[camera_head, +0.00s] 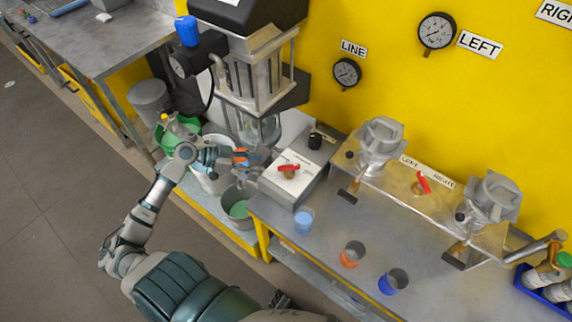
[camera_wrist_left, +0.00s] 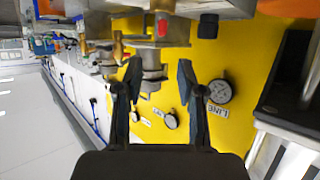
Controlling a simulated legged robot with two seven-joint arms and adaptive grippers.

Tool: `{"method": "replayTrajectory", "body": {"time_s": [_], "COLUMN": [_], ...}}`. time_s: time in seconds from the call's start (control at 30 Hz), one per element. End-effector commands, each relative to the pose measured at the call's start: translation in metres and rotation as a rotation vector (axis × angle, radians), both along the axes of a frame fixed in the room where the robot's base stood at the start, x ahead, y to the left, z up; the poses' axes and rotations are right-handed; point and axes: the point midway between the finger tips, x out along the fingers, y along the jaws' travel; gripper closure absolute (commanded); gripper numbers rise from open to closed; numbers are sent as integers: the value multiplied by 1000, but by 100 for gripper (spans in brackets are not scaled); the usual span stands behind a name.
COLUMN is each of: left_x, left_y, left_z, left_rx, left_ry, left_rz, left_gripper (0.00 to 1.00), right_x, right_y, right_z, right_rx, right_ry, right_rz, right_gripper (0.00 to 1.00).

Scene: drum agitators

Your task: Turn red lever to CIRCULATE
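One red lever (camera_head: 289,167) sits on a brass valve on a grey box with a white label plate (camera_head: 296,160), left of centre in the head view. Its label is too small to read, and I cannot make out CIRCULATE. A second red lever (camera_head: 423,183) is on the metal panel between the LEFT and RIGHT labels. My left gripper (camera_head: 246,158) is just left of the grey box, apart from the first lever. In the left wrist view its two fingers (camera_wrist_left: 158,82) are spread with nothing between them. My right gripper is out of view.
A glass-and-metal agitator (camera_head: 258,75) stands behind my left gripper. A grey bucket (camera_head: 238,206) is below it. Blue (camera_head: 304,221), orange (camera_head: 352,254) and dark-blue (camera_head: 393,281) cups stand on the bench front. A LINE gauge (camera_head: 347,73) is on the yellow wall.

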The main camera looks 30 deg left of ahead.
Motion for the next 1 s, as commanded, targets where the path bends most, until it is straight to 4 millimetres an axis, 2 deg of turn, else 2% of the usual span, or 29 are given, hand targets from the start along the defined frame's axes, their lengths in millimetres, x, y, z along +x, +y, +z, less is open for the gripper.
{"method": "replayTrajectory", "body": {"time_s": [0.2, 0.43, 0.6, 0.9, 1.0], "left_x": [33, 57, 64, 65, 65], "left_y": [-36, -64, -74, -75, -75], "left_z": [-20, -35, -41, -42, -42], "left_rx": [-2, -3, -1, -1, -1], "left_ry": [-3, -2, 0, 0, 0], "left_rz": [0, 1, 1, 1, 1], "left_gripper": [61, 61, 61, 61, 86], "right_x": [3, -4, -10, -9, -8], "right_y": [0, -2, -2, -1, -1], "right_z": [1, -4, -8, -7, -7], "right_rx": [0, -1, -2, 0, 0], "right_ry": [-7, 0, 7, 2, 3], "right_rz": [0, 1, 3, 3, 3], "right_gripper": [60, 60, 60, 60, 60]}}
